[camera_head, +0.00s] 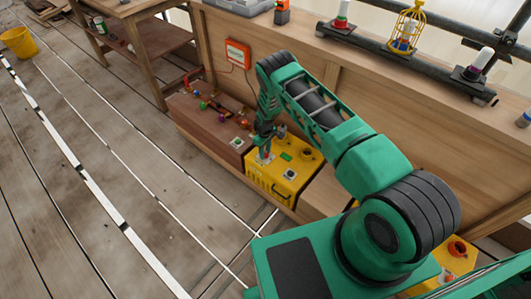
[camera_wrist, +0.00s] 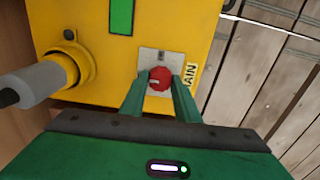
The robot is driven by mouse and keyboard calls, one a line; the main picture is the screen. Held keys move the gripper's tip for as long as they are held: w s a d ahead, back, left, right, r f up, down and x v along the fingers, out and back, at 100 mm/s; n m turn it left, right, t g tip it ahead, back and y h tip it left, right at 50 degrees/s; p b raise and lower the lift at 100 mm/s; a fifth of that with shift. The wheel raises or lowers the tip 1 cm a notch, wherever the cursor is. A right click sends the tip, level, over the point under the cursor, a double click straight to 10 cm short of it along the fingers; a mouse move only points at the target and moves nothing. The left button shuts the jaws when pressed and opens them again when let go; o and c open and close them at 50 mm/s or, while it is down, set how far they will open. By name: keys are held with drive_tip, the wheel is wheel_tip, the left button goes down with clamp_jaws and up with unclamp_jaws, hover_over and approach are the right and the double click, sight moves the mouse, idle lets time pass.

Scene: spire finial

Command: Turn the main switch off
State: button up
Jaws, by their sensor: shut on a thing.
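The main switch (camera_wrist: 159,79) is a round red knob on a square grey plate, with a label ending in "AIN" (camera_wrist: 189,74) beside it. It sits on top of a yellow box (camera_head: 283,189), in front of the wooden wall. In the wrist view my gripper (camera_wrist: 160,84) has its two green fingers on either side of the red knob, shut on it. In the head view my gripper (camera_head: 265,153) reaches down to the box's left part, and the knob itself is mostly hidden there. A white mark shows on the knob's left side.
A grey plug (camera_wrist: 30,88) stands in a yellow socket (camera_wrist: 68,58) beside the switch. A green panel (camera_wrist: 122,16) is on the same box. A brown bench with coloured knobs (camera_head: 205,118) is left of the box. An orange wall box (camera_head: 237,53) hangs behind.

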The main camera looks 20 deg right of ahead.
drive_tip(key=o, duration=1)
drive_tip(key=shift+w+d+r, duration=0.1)
drive_tip(key=shift+w+r, duration=0.05)
drive_tip(key=shift+w, duration=0.2)
drive_tip(key=shift+o, duration=0.2)
drive_tip(key=shift+s, duration=0.15)
wheel_tip(320, 180, up, 11)
drive_tip(key=shift+f, duration=0.2)
